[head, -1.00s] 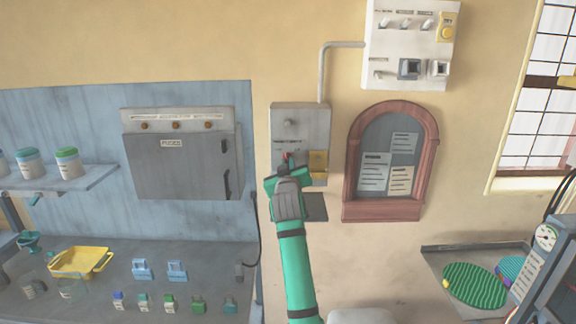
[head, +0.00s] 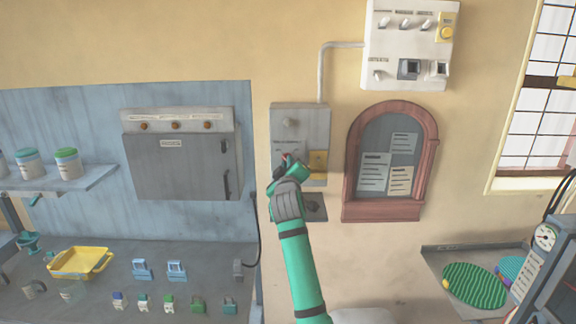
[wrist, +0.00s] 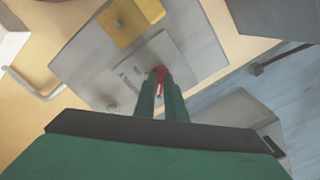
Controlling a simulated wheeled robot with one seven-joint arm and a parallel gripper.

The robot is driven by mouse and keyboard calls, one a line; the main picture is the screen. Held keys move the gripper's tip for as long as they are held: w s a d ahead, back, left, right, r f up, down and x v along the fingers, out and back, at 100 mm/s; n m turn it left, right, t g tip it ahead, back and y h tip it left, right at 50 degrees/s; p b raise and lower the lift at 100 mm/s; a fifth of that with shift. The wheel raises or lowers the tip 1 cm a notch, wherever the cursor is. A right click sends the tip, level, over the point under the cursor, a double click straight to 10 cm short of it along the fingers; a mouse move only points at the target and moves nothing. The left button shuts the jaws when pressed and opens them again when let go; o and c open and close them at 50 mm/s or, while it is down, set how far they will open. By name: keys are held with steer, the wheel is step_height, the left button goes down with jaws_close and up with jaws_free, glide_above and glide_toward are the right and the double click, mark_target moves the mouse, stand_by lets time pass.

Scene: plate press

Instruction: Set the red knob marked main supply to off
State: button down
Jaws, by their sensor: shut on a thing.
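The red knob (wrist: 158,73) sits on a light plate on the grey wall box (head: 318,118). In the wrist view it shows between and just beyond my fingertips, partly hidden by them. My green gripper (wrist: 160,88) is shut on the red knob. In the head view only a small red part of the knob (head: 285,158) shows beside my gripper (head: 287,166). The wrist view is turned, with lettering on the plate too blurred to read. I cannot tell which setting the knob points to.
A yellow block (head: 318,161) is on the same box, close to the knob. A grey cabinet (head: 183,160) hangs to the left, and a red arched notice board (head: 390,160) to the right. A white switch panel (head: 410,45) is above.

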steer(key=shift+a+r, duration=0.1)
steer(key=shift+r, duration=0.35)
steer(key=c, duration=1.8)
jaws_free()
steer(key=shift+s, duration=0.1)
steer(key=shift+f, duration=0.2)
steer(key=shift+f, duration=0.1)
steer(key=s, duration=1)
steer(key=shift+s, duration=0.4)
